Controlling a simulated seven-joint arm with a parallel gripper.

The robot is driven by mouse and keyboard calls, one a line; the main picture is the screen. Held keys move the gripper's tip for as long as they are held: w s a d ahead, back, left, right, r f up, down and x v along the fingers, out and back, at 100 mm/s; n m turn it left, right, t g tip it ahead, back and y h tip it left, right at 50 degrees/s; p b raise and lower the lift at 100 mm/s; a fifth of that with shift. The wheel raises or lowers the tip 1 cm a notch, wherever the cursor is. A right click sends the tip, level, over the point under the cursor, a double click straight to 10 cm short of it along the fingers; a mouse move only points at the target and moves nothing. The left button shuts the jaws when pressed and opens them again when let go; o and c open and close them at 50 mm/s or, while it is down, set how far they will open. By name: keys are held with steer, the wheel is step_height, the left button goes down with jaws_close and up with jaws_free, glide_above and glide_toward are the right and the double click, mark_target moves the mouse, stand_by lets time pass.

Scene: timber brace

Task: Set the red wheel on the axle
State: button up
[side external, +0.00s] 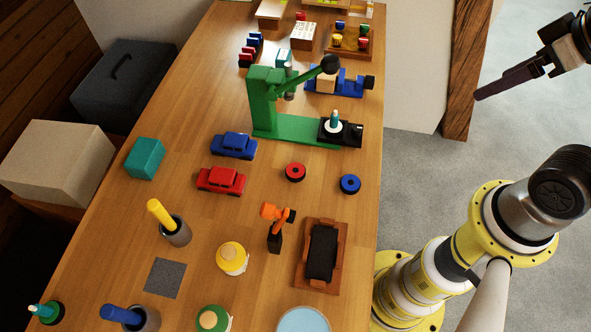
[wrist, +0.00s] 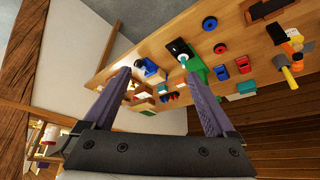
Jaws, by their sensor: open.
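The red wheel (side external: 295,172), a small disc with a black hub, lies flat on the wooden table, apart from the blue wheel (side external: 350,184). The red wheel also shows in the wrist view (wrist: 220,48). I cannot tell for sure which thing is the axle. A teal peg (side external: 335,118) stands upright from a white disc on a black block at the green press. An orange piece (side external: 270,212) with a dark end stands on a black post. My gripper (wrist: 156,70) is open and empty, off the table's right side, far from the wheel.
The green press (side external: 262,100) rises behind the wheels. A red car (side external: 221,180) and a blue car (side external: 234,145) are left of them. A brown frame with a black pad (side external: 311,272) lies in front. A wooden post (side external: 468,70) stands beside my gripper.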

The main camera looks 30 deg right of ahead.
steer(key=w+a+f+n+g, duration=0.2)
steer(key=w+a+n, duration=0.15)
steer(key=w, duration=0.25)
steer(key=n+g, duration=0.4)
steer(key=n, duration=0.7)
glide_above(297, 166)
steer(key=shift+m, duration=0.25)
steer(key=f, duration=2.1)
steer(key=shift+s+a+f, duration=0.25)
steer(key=shift+s+a, duration=0.05)
steer(key=shift+s+f, duration=0.15)
steer(key=shift+f, duration=3.05)
steer(key=shift+c, duration=0.2)
steer(key=c, duration=1.4)
